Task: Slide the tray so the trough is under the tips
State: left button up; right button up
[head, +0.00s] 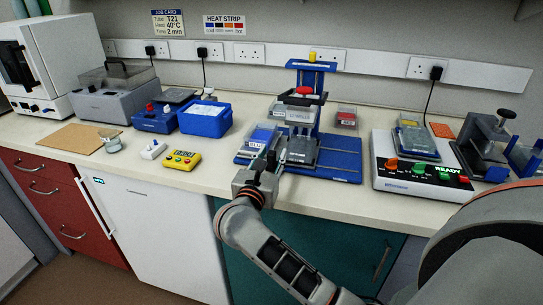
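A blue pipetting stand (326,95) with a red-topped head (304,92) stands at the back middle of the bench. A labelled pale block (299,115) sits below the head; the tips themselves are too small to make out. The blue base (338,167) lies in front. A trough with blue contents (263,136) is at its left, left of the head. A grey plate (301,150) is right of it, roughly below the head. The tray's own edges are hard to separate. My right gripper (266,172) is at the base's front left, close to the trough; its fingers are unclear. My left gripper is not in view.
A yellow timer (182,160), a white block (153,150) and a blue box (205,118) are left. A white heater unit (421,176) reading READY stands right, beside a grey clamp device (488,140). Bare bench lies between the timer and the base.

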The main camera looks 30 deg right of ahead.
grip_shut()
jog(key=s+d, duration=0.2)
jog(key=s, duration=0.1)
jog(key=s+d, duration=0.6)
jog(key=shift+s+d+f+p, duration=0.1)
jog(key=shift+s+d+p, duration=0.05)
jog(key=shift+s+p, duration=0.25)
jog(key=shift+c, duration=1.4)
grip_release()
jog(key=shift+o, duration=1.4)
jog(key=shift+s+d, duration=0.1)
jog(key=shift+s, duration=0.05)
